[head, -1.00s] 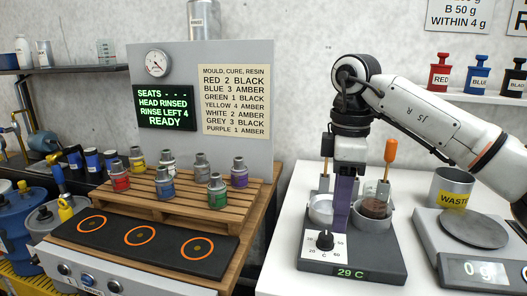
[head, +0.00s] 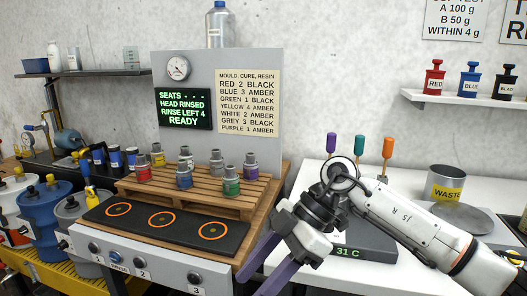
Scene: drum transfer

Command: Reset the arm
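My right arm comes in from the right, bent in front of the grey hot plate unit (head: 362,247). My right gripper (head: 252,282) has long purple fingers pointing down and to the left. They are spread apart, with nothing visible between them, in front of the white table's left edge. The fingertips are near the bottom of the picture. The arm hides most of the hot plate unit and its pots. Its display reads 31 C. My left gripper is not in view.
Purple (head: 331,144), teal (head: 360,146) and orange (head: 387,148) handles stand up behind the arm. A waste pot (head: 449,188) and scale (head: 466,218) are at right. At left are a pallet (head: 195,197) of small colored drums and a black three-ring panel (head: 164,220).

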